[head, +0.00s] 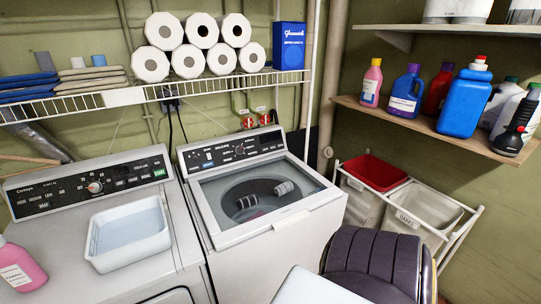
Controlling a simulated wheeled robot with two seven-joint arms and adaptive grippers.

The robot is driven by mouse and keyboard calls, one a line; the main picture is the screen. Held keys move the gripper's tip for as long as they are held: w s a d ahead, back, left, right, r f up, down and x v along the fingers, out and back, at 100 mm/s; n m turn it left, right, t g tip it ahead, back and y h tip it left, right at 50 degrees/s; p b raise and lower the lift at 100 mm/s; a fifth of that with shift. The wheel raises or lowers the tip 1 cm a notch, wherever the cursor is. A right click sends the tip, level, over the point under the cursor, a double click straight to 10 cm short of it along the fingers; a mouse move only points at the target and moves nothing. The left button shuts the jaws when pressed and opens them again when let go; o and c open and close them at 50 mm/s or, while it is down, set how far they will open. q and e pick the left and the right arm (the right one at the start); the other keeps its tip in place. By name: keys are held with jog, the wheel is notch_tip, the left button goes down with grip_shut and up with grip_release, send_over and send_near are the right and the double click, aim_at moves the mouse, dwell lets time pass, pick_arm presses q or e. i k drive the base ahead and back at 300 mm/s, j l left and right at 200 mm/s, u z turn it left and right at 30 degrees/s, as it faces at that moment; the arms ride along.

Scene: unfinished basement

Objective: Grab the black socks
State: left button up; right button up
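Two small rolled, grey-and-dark striped pieces that look like socks lie in the open top of the washing machine (330,205). One sock-like piece (283,188) is at the right of the round drum opening. The other sock-like piece (247,202) is lower and to the left, in the dark drum. Their exact colour is hard to tell at this size. A reddish patch shows below the left piece. Neither of my grippers is in view.
A white tub (128,232) and pink bottle (18,268) stand on the left machine. A wire shelf (125,97) holds rolls and folded cloths above. A wooden shelf (395,118) of bottles and a hamper rack (455,236) are at right. A dark ribbed shape fills the lower right.

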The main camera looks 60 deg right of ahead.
aim_at(250, 201)
jog(key=z, duration=1.65)
jog(key=i+l+u, duration=0.2)
